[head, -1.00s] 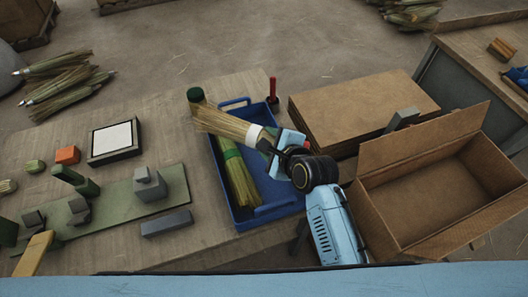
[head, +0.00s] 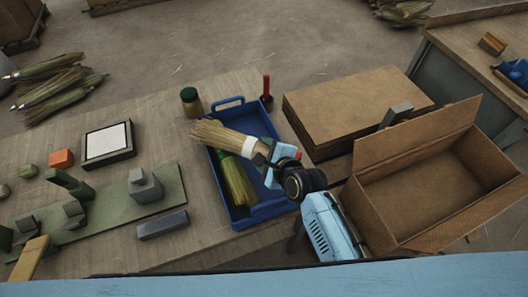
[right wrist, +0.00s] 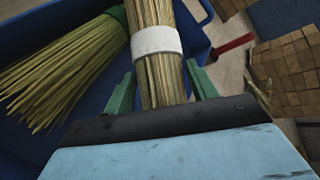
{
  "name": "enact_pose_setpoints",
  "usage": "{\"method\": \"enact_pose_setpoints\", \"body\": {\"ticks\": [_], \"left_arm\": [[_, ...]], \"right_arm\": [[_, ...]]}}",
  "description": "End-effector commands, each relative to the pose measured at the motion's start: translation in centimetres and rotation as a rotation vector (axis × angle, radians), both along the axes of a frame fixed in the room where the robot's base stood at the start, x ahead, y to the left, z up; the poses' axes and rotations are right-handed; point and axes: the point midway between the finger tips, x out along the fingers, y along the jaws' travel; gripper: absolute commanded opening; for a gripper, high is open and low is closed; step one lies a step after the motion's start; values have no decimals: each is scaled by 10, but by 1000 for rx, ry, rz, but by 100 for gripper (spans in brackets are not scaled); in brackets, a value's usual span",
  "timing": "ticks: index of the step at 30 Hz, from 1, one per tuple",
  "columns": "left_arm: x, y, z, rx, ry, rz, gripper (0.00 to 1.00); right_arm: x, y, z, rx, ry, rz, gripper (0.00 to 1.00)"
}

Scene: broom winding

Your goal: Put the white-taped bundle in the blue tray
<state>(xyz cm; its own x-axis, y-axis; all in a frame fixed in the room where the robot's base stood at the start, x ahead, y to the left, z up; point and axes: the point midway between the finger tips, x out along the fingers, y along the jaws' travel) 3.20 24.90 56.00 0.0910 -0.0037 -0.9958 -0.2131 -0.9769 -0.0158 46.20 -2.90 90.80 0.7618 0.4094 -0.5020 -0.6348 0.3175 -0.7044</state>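The white-taped bundle (head: 222,136) is a sheaf of pale straw with a white band, held over the blue tray (head: 262,213). Its brush end points to the left, across the tray's left rim. My right gripper (head: 262,154) is shut on it just behind the white band. In the right wrist view the green fingers of the gripper (right wrist: 160,92) stand on both sides of the straw (right wrist: 160,75). A green-banded bundle (head: 237,184) lies in the tray, beside and partly below the held one. Whether the held bundle touches the tray cannot be told. My left gripper is not in view.
A dark jar (head: 191,102) and a red-handled tool (head: 266,88) stand by the tray's far side. An open cardboard box (head: 420,185) and flat cardboard (head: 355,105) are to the right. A green fixture board (head: 110,210) with grey blocks lies left.

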Motion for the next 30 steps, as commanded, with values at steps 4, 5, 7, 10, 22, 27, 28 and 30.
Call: {"method": "enact_pose_setpoints", "body": {"ticks": [4,5,7,10,22,27,28,30], "left_arm": [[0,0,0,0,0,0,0],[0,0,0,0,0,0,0],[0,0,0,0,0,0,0],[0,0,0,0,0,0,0],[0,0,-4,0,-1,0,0],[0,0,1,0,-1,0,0],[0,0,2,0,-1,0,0],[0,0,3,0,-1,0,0]], "right_arm": [[0,0,0,0,0,0,68],[0,0,0,0,0,0,68],[0,0,0,0,0,0,68],[0,0,0,0,0,0,68],[-27,-15,17,1,0,-2,68],[-54,-31,34,1,2,-1,68],[-58,-34,37,1,0,-1,68],[-69,-39,44,1,1,0,68]]}}
